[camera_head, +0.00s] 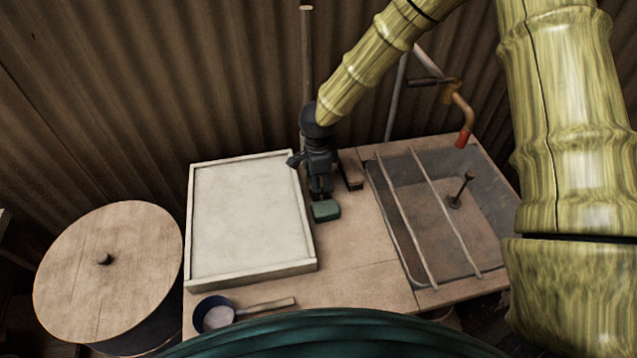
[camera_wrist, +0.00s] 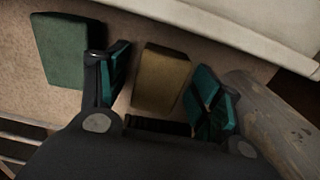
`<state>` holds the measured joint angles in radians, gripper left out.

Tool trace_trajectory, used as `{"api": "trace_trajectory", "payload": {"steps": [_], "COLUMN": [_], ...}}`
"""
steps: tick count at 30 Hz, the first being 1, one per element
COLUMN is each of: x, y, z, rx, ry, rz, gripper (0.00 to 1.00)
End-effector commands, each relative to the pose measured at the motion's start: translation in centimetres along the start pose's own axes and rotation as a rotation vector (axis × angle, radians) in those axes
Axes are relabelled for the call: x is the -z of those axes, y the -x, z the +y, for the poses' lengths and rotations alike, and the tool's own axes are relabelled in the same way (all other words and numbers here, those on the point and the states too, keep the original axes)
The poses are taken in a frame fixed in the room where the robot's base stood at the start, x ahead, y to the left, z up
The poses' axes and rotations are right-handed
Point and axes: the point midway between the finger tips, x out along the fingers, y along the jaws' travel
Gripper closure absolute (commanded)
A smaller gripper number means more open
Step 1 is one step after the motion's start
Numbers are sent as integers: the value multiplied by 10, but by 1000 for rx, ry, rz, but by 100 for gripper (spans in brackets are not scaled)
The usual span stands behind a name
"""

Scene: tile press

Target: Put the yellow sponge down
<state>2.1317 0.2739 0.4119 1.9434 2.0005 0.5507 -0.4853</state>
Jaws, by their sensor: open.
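The yellow sponge (camera_wrist: 162,78), a dull brownish yellow block, appears to rest on the wooden counter between the fingers of my gripper (camera_wrist: 160,95) in the wrist view. The jaws are open, with teal pads on either side of the sponge. A gap shows at the left pad; whether the right pad touches it is unclear. In the head view, my gripper (camera_head: 320,190) points down just right of the white tray, and I cannot make out the yellow sponge there. A green sponge (camera_head: 326,210) lies in front of the gripper; it also shows in the wrist view (camera_wrist: 62,48).
The white tray (camera_head: 312,265) is close on the left. A wooden block (camera_head: 350,168) stands just right of the gripper. The sink (camera_head: 490,190) with rails and tap (camera_head: 465,137) is further right. A pan (camera_head: 215,314) lies in front. Bare counter (camera_head: 365,240) lies between tray and sink.

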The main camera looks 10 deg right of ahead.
Motion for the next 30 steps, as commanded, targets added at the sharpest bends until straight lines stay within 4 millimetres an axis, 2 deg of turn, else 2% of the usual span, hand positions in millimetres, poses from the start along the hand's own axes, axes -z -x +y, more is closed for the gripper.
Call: {"api": "trace_trajectory", "payload": {"steps": [12,18,24,30], "x": [0,0,0,0], "y": [72,101,115,117], "z": [-1,-1,0,0], "rx": [3,2,1,0], "ry": [-2,-2,0,0], "rz": [-3,-2,-1,0], "gripper": [35,35,35,35]}}
